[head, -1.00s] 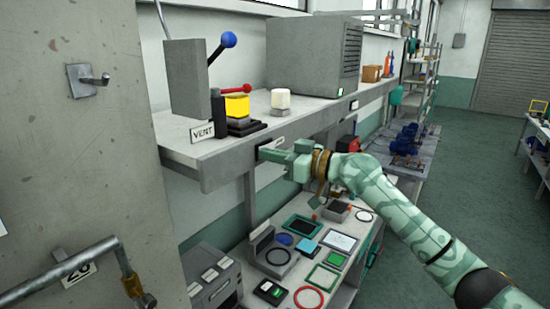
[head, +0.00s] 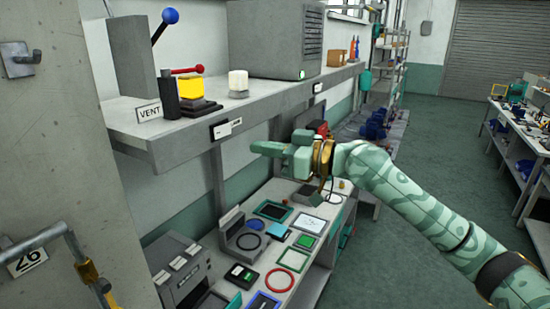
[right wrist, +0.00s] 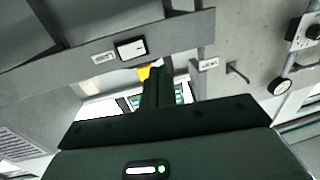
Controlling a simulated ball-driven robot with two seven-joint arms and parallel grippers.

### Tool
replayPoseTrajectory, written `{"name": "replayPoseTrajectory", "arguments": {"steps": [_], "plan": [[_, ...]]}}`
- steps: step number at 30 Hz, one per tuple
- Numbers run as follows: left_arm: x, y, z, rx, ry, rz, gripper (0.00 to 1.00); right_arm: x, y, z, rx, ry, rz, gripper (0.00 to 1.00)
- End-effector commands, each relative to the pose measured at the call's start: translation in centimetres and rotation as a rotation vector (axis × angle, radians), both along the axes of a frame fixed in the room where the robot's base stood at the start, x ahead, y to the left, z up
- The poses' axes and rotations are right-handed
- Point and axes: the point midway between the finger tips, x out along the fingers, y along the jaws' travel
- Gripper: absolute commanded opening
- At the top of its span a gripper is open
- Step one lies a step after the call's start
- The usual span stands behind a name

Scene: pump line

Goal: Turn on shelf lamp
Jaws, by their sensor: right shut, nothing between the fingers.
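On the shelf (head: 180,143) stand a yellow block-shaped lamp (head: 187,90) on a dark base and a whitish cylinder lamp (head: 238,84) on a pale base. I cannot tell for certain whether either is lit. A dark-framed switch plate (head: 221,130) with a small label beside it is on the shelf's front edge. The right wrist view shows the white face of the switch (right wrist: 131,48) in its black frame. My right gripper (head: 256,147) is shut and empty, in front of and below the shelf edge, apart from the switch. My left gripper is not in view.
A blue-knobbed lever (head: 170,16) and a red-knobbed lever (head: 199,69) stand near the VENT label (head: 149,112). A grey cabinet (head: 285,38) is farther along the shelf. Below, a bench (head: 318,236) holds trays and parts. The floor at right is open.

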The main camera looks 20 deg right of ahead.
Motion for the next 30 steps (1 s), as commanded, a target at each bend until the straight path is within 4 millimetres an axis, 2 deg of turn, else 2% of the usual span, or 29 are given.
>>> {"name": "replayPoseTrajectory", "arguments": {"steps": [3,7,11,24,26,28,29,30], "plan": [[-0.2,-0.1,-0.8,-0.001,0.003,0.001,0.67,-1.2,-0.8,-0.2,-0.001,-0.001,-0.002,0.0],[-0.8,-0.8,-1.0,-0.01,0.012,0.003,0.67,-1.9,-1.1,0.0,0.001,0.0,-0.001,0.0],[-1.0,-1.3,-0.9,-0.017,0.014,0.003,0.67,-2.0,-1.2,0.1,0.002,-0.001,-0.001,0.0],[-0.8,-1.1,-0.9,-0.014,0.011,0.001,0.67,-1.7,-1.4,0.3,0.007,-0.011,-0.017,0.0],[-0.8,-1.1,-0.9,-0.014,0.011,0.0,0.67,-0.5,-2.8,0.1,-0.01,-0.032,-0.073,0.0],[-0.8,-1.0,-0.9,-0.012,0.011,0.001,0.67,1.9,-5.7,-0.5,-0.04,-0.059,-0.178,0.0],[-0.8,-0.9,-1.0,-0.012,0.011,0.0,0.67,3.2,-7.3,-1.1,-0.055,-0.07,-0.234,0.0],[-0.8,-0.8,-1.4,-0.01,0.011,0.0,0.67,5.0,-9.4,-2.9,-0.074,-0.074,-0.311,0.0]]}}
